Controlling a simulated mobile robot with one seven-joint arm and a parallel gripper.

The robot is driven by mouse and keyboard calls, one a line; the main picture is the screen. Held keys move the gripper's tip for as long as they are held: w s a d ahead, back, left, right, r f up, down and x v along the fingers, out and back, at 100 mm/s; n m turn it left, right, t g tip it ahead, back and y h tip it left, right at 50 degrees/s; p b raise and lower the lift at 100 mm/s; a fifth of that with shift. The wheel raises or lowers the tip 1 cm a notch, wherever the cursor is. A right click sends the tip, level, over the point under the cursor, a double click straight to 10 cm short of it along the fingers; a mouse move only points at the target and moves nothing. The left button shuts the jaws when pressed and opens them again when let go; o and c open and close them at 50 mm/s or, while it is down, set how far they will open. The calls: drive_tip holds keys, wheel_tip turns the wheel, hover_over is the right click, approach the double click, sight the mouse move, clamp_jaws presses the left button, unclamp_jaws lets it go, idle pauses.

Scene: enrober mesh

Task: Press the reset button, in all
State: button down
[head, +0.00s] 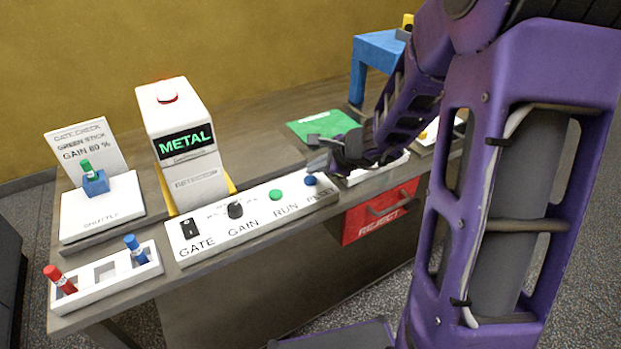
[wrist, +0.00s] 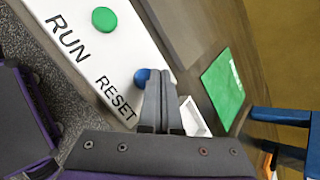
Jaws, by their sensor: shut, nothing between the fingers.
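The blue reset button (head: 310,181) sits at the right end of the white control panel (head: 262,222), beside the green run button (head: 275,195). In the wrist view the blue button (wrist: 141,77) is partly hidden by my fingers, above the word RESET. My gripper (head: 318,164) is shut and empty, its fingertips close to the blue button. In the wrist view my gripper (wrist: 158,75) overlaps the button's right side. I cannot tell whether the fingers touch it.
A black gain knob (head: 235,210) and a gate switch (head: 189,229) are further left on the panel. A red REJECT drawer (head: 380,211) is below the table edge. A green mat (head: 323,126) and blue stand (head: 378,54) are behind. A rack (head: 104,278) holds red and blue sticks.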

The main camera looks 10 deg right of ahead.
sight(315, 181)
drive_tip(key=shift+f, duration=0.15)
idle(0.6)
drive_tip(key=shift+f+b, duration=0.3)
drive_tip(key=shift+b, duration=0.35)
drive_tip(key=shift+f+b, duration=0.45)
drive_tip(key=shift+b, duration=0.1)
idle(0.4)
drive_tip(key=shift+r, duration=0.15)
drive_tip(key=shift+r+p, duration=0.65)
drive_tip(key=shift+r, duration=0.1)
wheel_tip(315, 181, up, 5)
drive_tip(key=p, duration=0.4)
idle(0.9)
